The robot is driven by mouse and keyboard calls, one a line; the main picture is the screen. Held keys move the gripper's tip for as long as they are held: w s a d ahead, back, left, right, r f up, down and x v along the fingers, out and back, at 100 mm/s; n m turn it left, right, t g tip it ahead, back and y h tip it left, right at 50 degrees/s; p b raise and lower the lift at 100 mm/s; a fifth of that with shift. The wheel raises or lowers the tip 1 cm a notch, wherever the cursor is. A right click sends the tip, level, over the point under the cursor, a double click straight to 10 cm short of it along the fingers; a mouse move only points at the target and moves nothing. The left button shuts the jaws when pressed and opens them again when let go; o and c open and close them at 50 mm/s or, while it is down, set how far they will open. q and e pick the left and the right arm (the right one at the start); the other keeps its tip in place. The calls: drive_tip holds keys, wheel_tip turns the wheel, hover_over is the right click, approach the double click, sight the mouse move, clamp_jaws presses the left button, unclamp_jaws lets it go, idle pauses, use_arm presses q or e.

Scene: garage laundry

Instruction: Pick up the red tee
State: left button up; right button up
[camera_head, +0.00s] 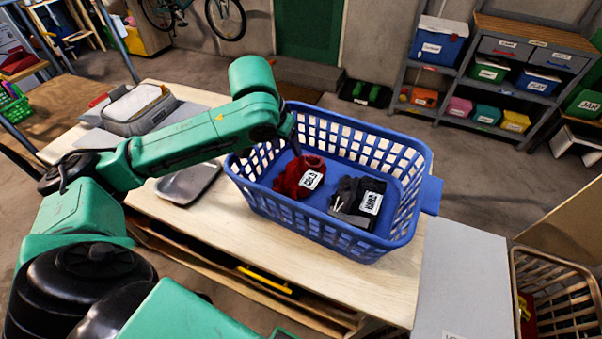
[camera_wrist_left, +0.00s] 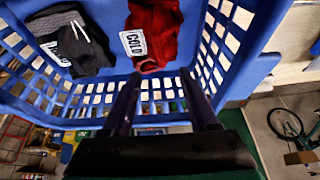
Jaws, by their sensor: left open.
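The red tee (camera_head: 288,182), bunched up with a white label reading COLD, lies in the left part of the blue basket (camera_head: 413,222). In the left wrist view the red tee (camera_wrist_left: 155,22) is at the top centre, beyond the fingertips. My left gripper (camera_head: 291,133) is at the basket's back left, above the tee; its fingers are mostly hidden behind the wrist in the head view. In the left wrist view the two dark fingers of my left gripper (camera_wrist_left: 158,82) are apart with nothing between them. My right gripper is not in view.
A dark grey garment (camera_head: 347,196) with a white label lies right of the tee in the basket. The basket's walls surround both. A grey tray (camera_head: 188,184) and a grey bin (camera_head: 138,108) are left on the wooden table (camera_head: 180,213). A wicker basket (camera_head: 562,300) stands right.

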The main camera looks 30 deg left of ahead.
sight(295, 162)
use_arm(q)
drive_tip(key=x, duration=0.3)
drive_tip(key=shift+w+f, duration=0.1)
drive_tip(key=p+x, duration=0.1)
drive_tip(key=x, duration=0.3)
drive_tip(key=shift+w+f, duration=0.2)
drive_tip(key=shift+f, duration=0.05)
drive_tip(key=shift+w+f, duration=0.1)
drive_tip(key=shift+f, duration=0.35)
clamp_jaws()
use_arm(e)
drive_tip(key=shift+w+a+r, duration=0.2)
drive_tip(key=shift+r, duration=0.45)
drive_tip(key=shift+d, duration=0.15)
